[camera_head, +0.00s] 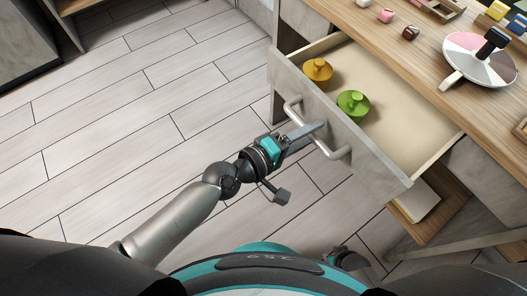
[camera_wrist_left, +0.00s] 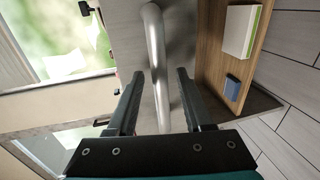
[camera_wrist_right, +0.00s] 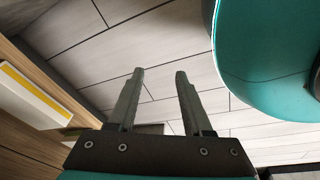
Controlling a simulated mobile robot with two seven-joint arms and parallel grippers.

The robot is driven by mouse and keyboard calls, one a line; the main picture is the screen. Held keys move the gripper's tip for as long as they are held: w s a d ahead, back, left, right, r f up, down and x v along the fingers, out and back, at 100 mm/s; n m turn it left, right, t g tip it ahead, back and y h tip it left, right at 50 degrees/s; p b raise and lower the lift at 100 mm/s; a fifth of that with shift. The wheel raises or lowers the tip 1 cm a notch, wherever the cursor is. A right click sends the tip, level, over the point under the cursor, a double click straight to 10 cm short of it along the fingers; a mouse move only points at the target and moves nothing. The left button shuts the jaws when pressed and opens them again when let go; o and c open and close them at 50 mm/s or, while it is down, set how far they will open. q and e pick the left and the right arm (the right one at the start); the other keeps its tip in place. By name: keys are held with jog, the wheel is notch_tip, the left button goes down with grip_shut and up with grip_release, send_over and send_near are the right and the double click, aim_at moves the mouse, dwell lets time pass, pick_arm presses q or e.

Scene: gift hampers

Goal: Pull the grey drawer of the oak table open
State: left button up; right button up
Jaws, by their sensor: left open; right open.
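The grey drawer (camera_head: 345,140) of the oak table (camera_head: 440,40) stands pulled out, with its pale inside showing. A yellow knobbed object (camera_head: 317,71) and a green knobbed object (camera_head: 352,106) are in it. The drawer's bar handle (camera_head: 333,152) is on its front. My left gripper (camera_head: 310,130) is at the handle. In the left wrist view the handle (camera_wrist_left: 158,60) runs between the open fingers (camera_wrist_left: 158,95), which do not visibly clamp it. My right gripper (camera_wrist_right: 160,85) is open and empty, pointing at the floor.
On the table top are a round board (camera_head: 465,62) with a black-handled item, and several small coloured pieces. A lower shelf (camera_head: 440,212) under the drawer holds a pale book, with a blue block (camera_wrist_left: 232,88) beside it. The plank floor (camera_head: 130,110) at left is clear.

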pick_arm(q)
jog(key=b+v, duration=0.1)
jog(key=v, duration=1.3)
jog(key=shift+a+b, duration=0.25)
jog(key=shift+b, duration=0.15)
pick_arm(e)
jog(key=shift+w+a+r, duration=0.35)
jog(key=shift+w+a, duration=0.15)
jog(key=shift+w, duration=0.15)
jog(key=shift+w+a+r, duration=0.35)
jog(key=shift+w+a, duration=0.15)
jog(key=shift+w, duration=0.1)
pick_arm(q)
jog(key=shift+f, duration=0.15)
